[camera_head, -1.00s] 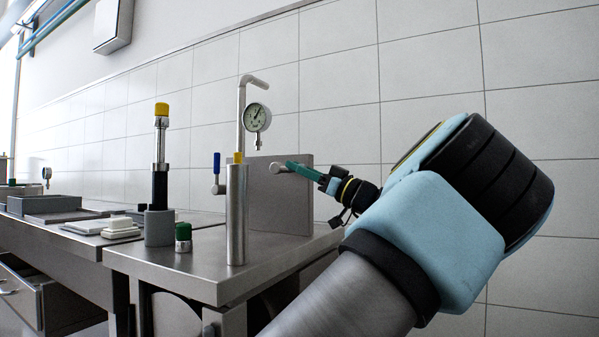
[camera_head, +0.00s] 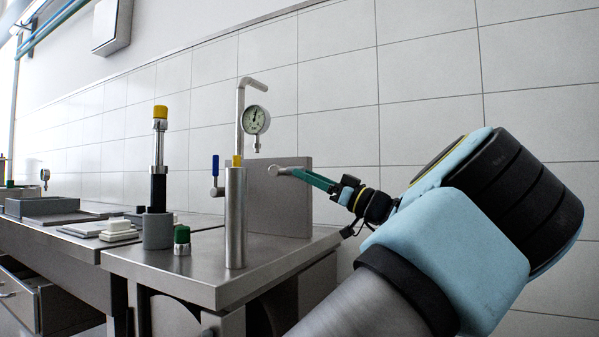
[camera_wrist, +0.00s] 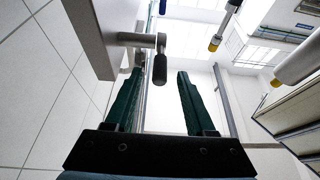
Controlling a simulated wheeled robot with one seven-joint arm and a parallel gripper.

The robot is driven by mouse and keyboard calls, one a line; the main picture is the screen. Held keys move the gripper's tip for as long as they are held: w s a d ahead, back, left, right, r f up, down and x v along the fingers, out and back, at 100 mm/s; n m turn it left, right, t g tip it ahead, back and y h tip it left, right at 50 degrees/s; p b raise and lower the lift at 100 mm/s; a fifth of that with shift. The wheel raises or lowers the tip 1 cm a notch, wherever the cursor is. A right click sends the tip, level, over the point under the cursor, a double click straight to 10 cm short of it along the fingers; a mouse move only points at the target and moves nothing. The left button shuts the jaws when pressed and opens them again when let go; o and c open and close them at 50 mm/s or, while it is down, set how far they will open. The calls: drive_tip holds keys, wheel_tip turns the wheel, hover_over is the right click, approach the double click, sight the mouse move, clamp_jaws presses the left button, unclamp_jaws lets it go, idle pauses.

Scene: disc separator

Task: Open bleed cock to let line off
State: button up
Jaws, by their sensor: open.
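A small metal cock, which I take to be the bleed cock, sticks out of the upright steel panel; its pale end (camera_head: 274,169) shows in the head view. In the wrist view its short stem turns into a dark grey handle (camera_wrist: 160,68). My gripper (camera_head: 297,172) is just right of it, with teal fingers pointing at it. In the wrist view my gripper (camera_wrist: 160,84) is open, and the handle appears between the fingertips, nearer the left one. I cannot tell whether either finger touches it. A blue-handled lever (camera_head: 215,166) stands left of the panel.
The steel panel (camera_head: 290,215) stands close beside my gripper on the bench (camera_head: 190,270). A pressure gauge (camera_head: 256,120) hangs by a bent pipe behind a steel cylinder (camera_head: 235,215). A yellow-capped column (camera_head: 160,150) and a green-capped jar (camera_head: 182,240) stand left.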

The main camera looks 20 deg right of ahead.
drive_tip(key=v, duration=0.7)
drive_tip(key=shift+d+p, duration=0.15)
drive_tip(key=shift+p, duration=0.15)
drive_tip(key=shift+s, duration=0.15)
